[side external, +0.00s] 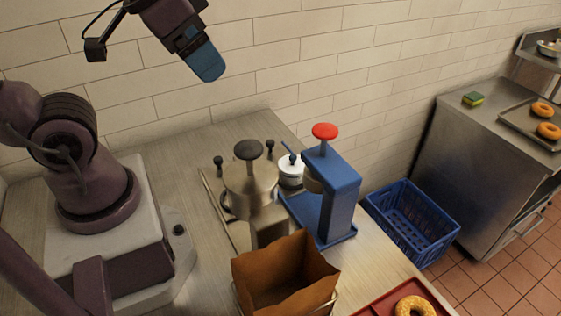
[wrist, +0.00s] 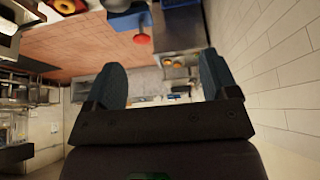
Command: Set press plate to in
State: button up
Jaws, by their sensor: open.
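A blue press (side external: 340,190) stands on the wooden table, with a red round knob (side external: 325,131) on top on a short stem. A metal part under the press arm is partly hidden by the frame and the kettle, so I cannot make out how the plate sits. In the wrist view the red knob (wrist: 141,38) and part of the blue press (wrist: 125,21) show near the top edge. My gripper (side external: 207,63) is high above the table, up and left of the press, well apart from it. Its two fingers (wrist: 162,82) are spread with nothing between them.
A brown paper-lined basket (side external: 250,272) and a red tray (side external: 377,306) are in front. A blue crate (side external: 405,228) lies to the right. A tiled wall runs behind.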

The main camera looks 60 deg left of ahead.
jog(key=shift+w+a+f+n+g+y, duration=0.15)
jog(key=shift+w+a+f+n+g, duration=0.15)
jog(key=shift+a+f, duration=0.25)
jog(key=shift+w+a+f+n+g+y, duration=0.2)
jog(key=shift+a+f+n+g, duration=0.15)
jog(key=shift+a+f, duration=0.2)
jog(key=c, duration=0.5)
jog(key=m+g+h, duration=0.5)
jog(key=m, duration=0.6)
send_near(270, 141)
jog(key=s+r, duration=0.3)
jog(key=w+a+m, duration=0.1)
jog(key=w+m, duration=0.2)
jog(key=m, duration=0.5)
jog(key=shift+t, duration=0.35)
jog(key=x, duration=1.2)
jog(key=shift+s+f, duration=0.25)
jog(key=shift+f, duration=0.1)
grip_shut()
jog(key=shift+d, duration=0.1)
